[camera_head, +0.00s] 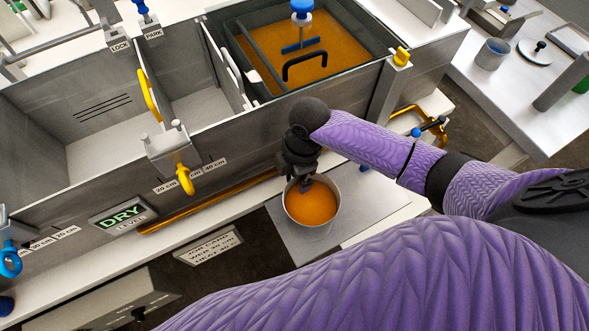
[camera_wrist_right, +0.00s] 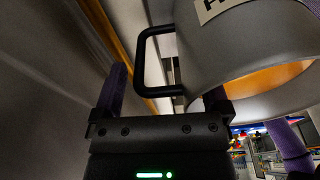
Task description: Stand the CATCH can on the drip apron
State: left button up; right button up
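The CATCH can (camera_head: 289,212) is a round grey metal can with orange inside, mouth up, over the grey plate that appears to be the drip apron (camera_head: 365,205). Whether its base touches the plate is hidden. My right gripper (camera_head: 304,182) is at the can's far rim, partly hiding it. In the right wrist view the can (camera_wrist_right: 235,50) shows upside down, with part of a label and a black loop handle (camera_wrist_right: 141,65). The right fingers (camera_wrist_right: 163,92) stand wide apart, with the handle just beyond and between them; I see no grip on it. My left gripper is not in view.
The grey tank wall (camera_head: 245,155) runs behind the can, with an orange-filled bath (camera_head: 255,60) beyond it. A brass rail (camera_head: 210,203) runs along its front. A sign plate (camera_head: 208,248) lies left of the apron. My purple arm covers the lower right.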

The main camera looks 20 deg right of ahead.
jog(key=shift+r, duration=0.2)
notch_tip(320, 180, up, 12)
jog(key=d+p, duration=0.1)
jog(key=p, duration=0.3)
jog(key=shift+d+f, duration=0.15)
jog(key=shift+d, duration=0.2)
